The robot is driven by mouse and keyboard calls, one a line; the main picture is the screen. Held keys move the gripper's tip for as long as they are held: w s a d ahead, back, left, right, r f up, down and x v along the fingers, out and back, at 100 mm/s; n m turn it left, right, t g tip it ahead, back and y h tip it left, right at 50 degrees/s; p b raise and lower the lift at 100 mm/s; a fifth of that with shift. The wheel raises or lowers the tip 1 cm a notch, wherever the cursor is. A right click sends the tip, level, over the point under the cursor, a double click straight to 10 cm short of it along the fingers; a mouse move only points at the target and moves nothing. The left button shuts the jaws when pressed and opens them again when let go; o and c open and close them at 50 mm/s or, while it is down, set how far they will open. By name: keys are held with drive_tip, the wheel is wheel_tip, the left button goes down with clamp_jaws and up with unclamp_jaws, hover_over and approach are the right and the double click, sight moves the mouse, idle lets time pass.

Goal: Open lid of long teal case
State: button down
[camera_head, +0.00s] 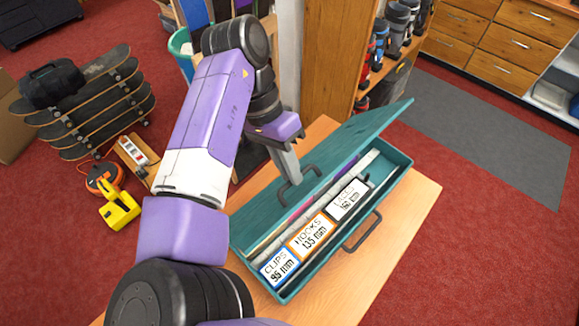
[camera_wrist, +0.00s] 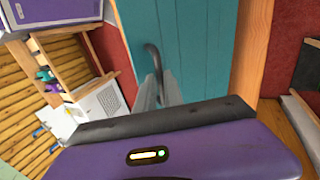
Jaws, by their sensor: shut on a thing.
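The long teal case (camera_head: 320,262) stands on a wooden table, its lid (camera_head: 385,116) raised and leaning back at a slant. Inside lie labelled boxes reading clips (camera_head: 279,266), hooks (camera_head: 311,236) and laces (camera_head: 348,199). A dark handle (camera_head: 363,232) is on the front of the case. My gripper (camera_head: 291,178) is at the lid, shut on the lid's dark handle (camera_head: 299,186). In the wrist view the lid's teal face (camera_wrist: 185,50) and the curved handle (camera_wrist: 154,56) show at the grey fingers; the fingertips are partly hard to make out.
Bare wooden tabletop (camera_head: 415,208) lies right of the case. Stacked skateboards (camera_head: 95,115) and a yellow tool (camera_head: 118,207) are on the red floor at left.

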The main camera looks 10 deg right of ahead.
drive_tip(key=shift+w+f, duration=0.1)
drive_tip(key=shift+f, duration=0.15)
drive_tip(key=c, duration=1.5)
unclamp_jaws()
drive_tip(key=shift+w, duration=0.1)
drive_tip(key=shift+r, duration=0.1)
drive_tip(key=shift+b+v, duration=0.6)
drive_tip(key=shift+v, duration=3.3)
